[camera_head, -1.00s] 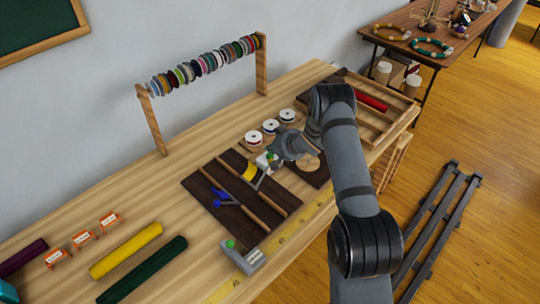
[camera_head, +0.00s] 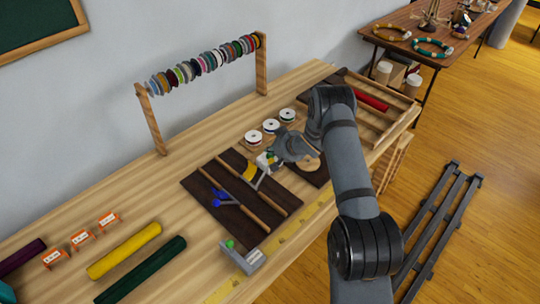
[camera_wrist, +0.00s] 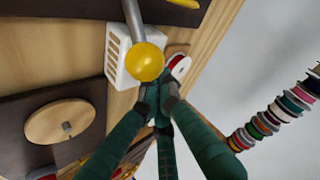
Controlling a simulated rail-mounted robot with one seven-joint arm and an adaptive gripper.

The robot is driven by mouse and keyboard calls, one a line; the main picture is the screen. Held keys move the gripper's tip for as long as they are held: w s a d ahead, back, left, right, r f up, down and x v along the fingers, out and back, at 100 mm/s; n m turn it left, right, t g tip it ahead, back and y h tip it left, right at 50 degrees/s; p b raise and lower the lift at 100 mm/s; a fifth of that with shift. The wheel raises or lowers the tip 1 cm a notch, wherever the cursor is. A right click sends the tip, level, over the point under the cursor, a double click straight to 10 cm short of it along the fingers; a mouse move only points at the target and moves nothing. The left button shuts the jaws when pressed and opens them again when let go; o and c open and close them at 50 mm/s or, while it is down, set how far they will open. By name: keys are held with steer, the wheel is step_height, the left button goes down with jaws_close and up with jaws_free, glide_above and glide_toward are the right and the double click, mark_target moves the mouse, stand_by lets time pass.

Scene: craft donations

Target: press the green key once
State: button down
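A grey box with a green round key (camera_head: 230,243) on top and a white label stands near the front edge of the bench in the head view. My gripper (camera_head: 270,160) is well apart from it, farther back and right, beside a small white box. A small green spot also shows by my gripper; I cannot tell what it belongs to. In the wrist view my gripper's dark green fingers (camera_wrist: 160,103) come together at the tips with nothing visible between them. The slotted white box (camera_wrist: 118,55) and a yellow ball (camera_wrist: 145,62) on a grey rod are close ahead. No green key is discernible there.
A dark board (camera_head: 205,190) with wooden bars and blue-handled pliers (camera_head: 222,198) lies between my gripper and the grey box. Several ribbon spools (camera_head: 271,125) stand behind my gripper. Yellow (camera_head: 124,250) and green (camera_head: 142,270) rolls lie at left.

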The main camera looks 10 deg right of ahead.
mark_target(271, 156)
steer(key=shift+f+b, duration=0.3)
steer(key=shift+f, duration=0.05)
steer(key=shift+r, duration=0.15)
stand_by(0.4)
steer(key=shift+r+p, duration=0.65)
steer(key=shift+r, duration=0.1)
step_height(271, 156, up, 5)
steer(key=p, duration=0.4)
stand_by(0.7)
